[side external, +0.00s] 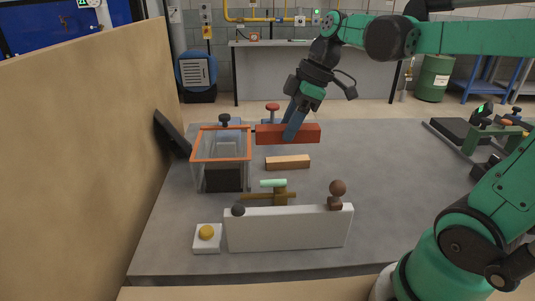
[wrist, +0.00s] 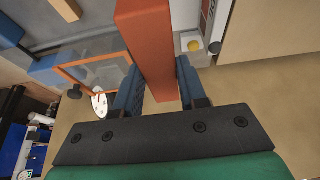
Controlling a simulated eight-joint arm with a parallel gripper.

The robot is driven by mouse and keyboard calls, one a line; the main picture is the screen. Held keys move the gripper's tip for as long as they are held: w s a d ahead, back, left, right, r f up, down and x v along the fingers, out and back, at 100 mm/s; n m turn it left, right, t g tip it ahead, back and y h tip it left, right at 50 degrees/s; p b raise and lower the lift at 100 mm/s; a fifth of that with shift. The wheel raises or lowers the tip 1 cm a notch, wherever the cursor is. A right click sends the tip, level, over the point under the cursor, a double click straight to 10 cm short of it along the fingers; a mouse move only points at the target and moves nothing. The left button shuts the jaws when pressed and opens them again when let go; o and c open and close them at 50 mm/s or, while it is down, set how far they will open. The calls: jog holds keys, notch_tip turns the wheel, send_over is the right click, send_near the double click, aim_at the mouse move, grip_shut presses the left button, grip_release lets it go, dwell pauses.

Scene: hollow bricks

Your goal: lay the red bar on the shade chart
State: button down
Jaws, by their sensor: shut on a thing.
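The red bar (side external: 270,134) is a long brick-red block held level above the grey table, behind the wooden block. In the wrist view the red bar (wrist: 150,45) runs between the two fingers of my gripper (wrist: 157,85) and on past the top edge. I cannot pick out the shade chart for certain in either view.
A clear box with an orange rim (side external: 222,130) stands left of the bar. A wooden block (side external: 288,162) lies in front of it. A white upright panel (side external: 288,230), a yellow button box (side external: 207,236) and a brown wall (side external: 90,150) are nearby. The table's right middle is clear.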

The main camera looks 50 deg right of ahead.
jog(key=shift+s+a+f, duration=0.4)
jog(key=shift+a+f, duration=0.1)
jog(key=shift+f, duration=2.2)
jog(key=shift+s+a+f, duration=0.35)
jog(key=shift+a+f, duration=0.1)
jog(key=shift+f, duration=2.3)
jog(key=shift+s+a+f, duration=0.4)
jog(key=shift+a+f, duration=0.1)
jog(key=shift+f, duration=2.2)
jog(key=shift+c, duration=2.1)
grip_release()
jog(key=shift+v, duration=2.8)
